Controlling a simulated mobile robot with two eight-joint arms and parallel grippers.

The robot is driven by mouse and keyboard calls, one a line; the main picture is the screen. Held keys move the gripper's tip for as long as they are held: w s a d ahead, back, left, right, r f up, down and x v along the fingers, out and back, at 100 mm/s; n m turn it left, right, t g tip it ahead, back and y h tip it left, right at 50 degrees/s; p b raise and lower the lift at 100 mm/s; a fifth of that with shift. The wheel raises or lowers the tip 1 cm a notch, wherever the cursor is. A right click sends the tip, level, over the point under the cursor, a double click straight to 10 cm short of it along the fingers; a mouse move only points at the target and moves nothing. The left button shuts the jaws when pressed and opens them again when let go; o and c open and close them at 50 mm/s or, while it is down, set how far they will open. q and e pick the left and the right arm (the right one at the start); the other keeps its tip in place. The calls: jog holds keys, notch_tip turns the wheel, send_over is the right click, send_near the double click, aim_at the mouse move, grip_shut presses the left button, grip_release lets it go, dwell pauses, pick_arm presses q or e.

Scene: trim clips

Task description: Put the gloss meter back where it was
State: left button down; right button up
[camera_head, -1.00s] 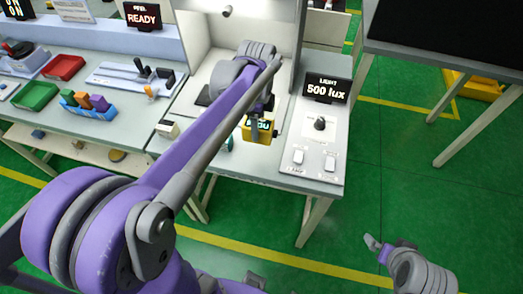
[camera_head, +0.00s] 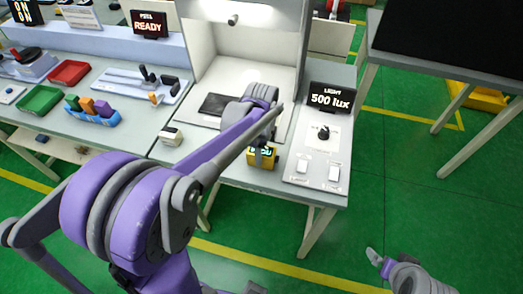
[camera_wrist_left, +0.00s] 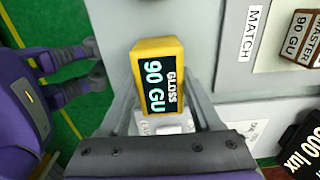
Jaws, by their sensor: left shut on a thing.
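The gloss meter is a yellow block (camera_head: 263,157) with a dark display. In the left wrist view, the gloss meter (camera_wrist_left: 143,60) reads "GLOSS 90 GU". My left gripper (camera_head: 264,146) is shut on it, with a finger on each side in the left wrist view. In the head view it appears over the front part of the bench, left of the light control panel. I cannot tell whether it touches the bench top. My right gripper (camera_head: 375,257) is at the lower right over the floor, away from the bench; its opening is unclear.
The light panel (camera_head: 318,160) with switches and a "500 lux" display (camera_head: 330,97) is right of the meter. A dark plate (camera_head: 214,104) lies in the lit booth. A small white box (camera_head: 170,134) stands to the left. The left wrist view shows a "MASTER 90 GU" block (camera_wrist_left: 303,38).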

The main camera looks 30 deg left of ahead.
pick_arm(q)
jog(key=shift+c, duration=0.4)
grip_release()
jog(key=shift+f, duration=0.1)
jog(key=shift+r, duration=0.45)
notch_tip(320, 180, up, 10)
jog(key=r+p, duration=0.1)
jog(key=s+d+f+n+t, duration=0.3)
jog(key=s+f+n, duration=0.1)
jog(key=s+n, duration=0.3)
jog(key=s+d+f+n+t, duration=0.2)
jog(key=s+d+f+n, duration=0.1)
jog(key=s+n, duration=0.3)
jog(key=shift+s+d+f+n+t, duration=0.4)
jog(key=shift+f+n, duration=0.1)
jog(key=shift+n, duration=0.7)
